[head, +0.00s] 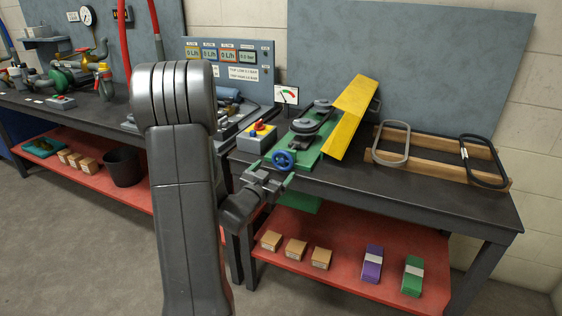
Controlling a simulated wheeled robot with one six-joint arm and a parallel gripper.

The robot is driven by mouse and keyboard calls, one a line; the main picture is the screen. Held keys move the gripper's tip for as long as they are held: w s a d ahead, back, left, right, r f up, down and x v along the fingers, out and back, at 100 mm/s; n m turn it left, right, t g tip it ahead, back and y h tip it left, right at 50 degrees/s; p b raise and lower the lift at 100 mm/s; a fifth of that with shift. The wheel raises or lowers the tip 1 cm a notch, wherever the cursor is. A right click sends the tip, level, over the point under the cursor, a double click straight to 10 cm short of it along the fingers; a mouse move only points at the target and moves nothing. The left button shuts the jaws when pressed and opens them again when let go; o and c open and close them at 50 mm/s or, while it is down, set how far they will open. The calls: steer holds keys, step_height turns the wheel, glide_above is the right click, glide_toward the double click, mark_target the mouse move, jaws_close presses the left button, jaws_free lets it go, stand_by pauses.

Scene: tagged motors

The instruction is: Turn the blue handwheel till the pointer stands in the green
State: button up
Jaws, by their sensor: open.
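The blue handwheel (284,160) stands at the front end of a green belt-drive base (312,143) on the dark bench. My gripper (273,180) is just in front of and below the handwheel, its green-tipped fingers apart. I cannot tell whether a finger touches the wheel. The pointer gauge (287,95) is a small white dial with red and green marks behind the belt drive. Its pointer is too small to read for certain. My arm hides part of the bench to the left.
A yellow guard (350,115) leans up beside the belt drive. A control box with a red button (257,137) stands left of the handwheel. Two belts (391,143) lie on a wooden rack at the right. The bench's front right (430,205) is clear. Boxes stand on the red shelf (345,277).

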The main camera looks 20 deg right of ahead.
mark_target(281, 162)
steer(key=x, duration=0.6)
steer(key=shift+w+d, duration=0.25)
steer(key=shift+d, duration=0.05)
steer(key=c, duration=1)
